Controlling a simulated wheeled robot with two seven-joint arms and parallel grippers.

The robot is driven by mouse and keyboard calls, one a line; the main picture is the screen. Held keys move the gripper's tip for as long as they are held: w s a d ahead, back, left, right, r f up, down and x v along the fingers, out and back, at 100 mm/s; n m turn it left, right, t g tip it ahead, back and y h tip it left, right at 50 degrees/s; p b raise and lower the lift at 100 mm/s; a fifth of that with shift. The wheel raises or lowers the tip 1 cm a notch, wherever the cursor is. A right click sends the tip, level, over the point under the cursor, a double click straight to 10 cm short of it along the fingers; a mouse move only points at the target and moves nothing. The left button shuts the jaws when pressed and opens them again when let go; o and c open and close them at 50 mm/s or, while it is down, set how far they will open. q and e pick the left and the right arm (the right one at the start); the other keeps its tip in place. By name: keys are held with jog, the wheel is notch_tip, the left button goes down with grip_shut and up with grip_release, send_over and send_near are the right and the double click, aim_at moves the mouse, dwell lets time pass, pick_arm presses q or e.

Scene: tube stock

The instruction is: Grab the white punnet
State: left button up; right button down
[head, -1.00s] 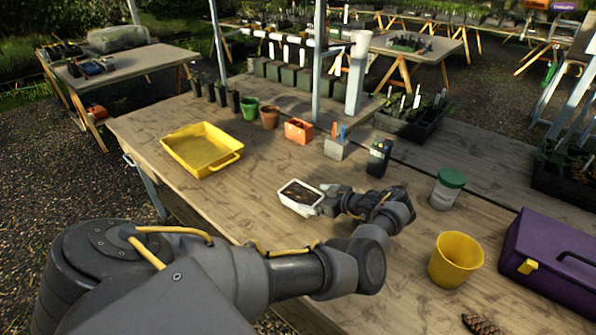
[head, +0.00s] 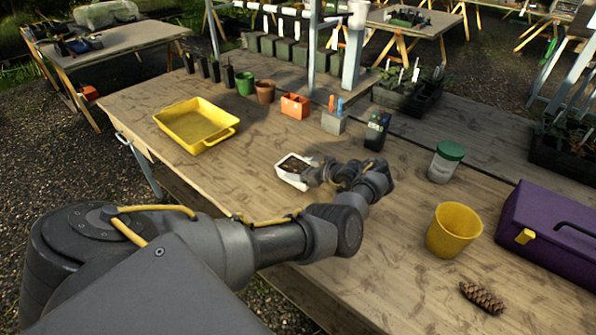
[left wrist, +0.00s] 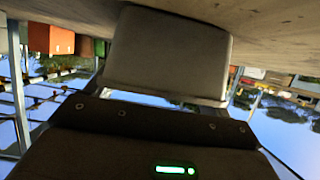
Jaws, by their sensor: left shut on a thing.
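In the left wrist view the punnet (left wrist: 168,55) fills the upper middle, close against the gripper, and the picture is upside down. The fingertips are mostly hidden there. Whether the punnet is clear of the tabletop is hard to tell. My right gripper is not in view.
A yellow tray (head: 163,119) lies at the left. A green-lidded jar (head: 446,163), yellow pot (head: 454,232), pine cone (head: 483,297) and purple toolbox (head: 550,235) are to the right.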

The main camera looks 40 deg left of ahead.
aim_at(302, 169)
pick_arm(q)
jog(key=shift+c, duration=0.3)
jog(key=shift+r, duration=0.45)
notch_tip(302, 169, up, 9)
jog(key=p, duration=0.1)
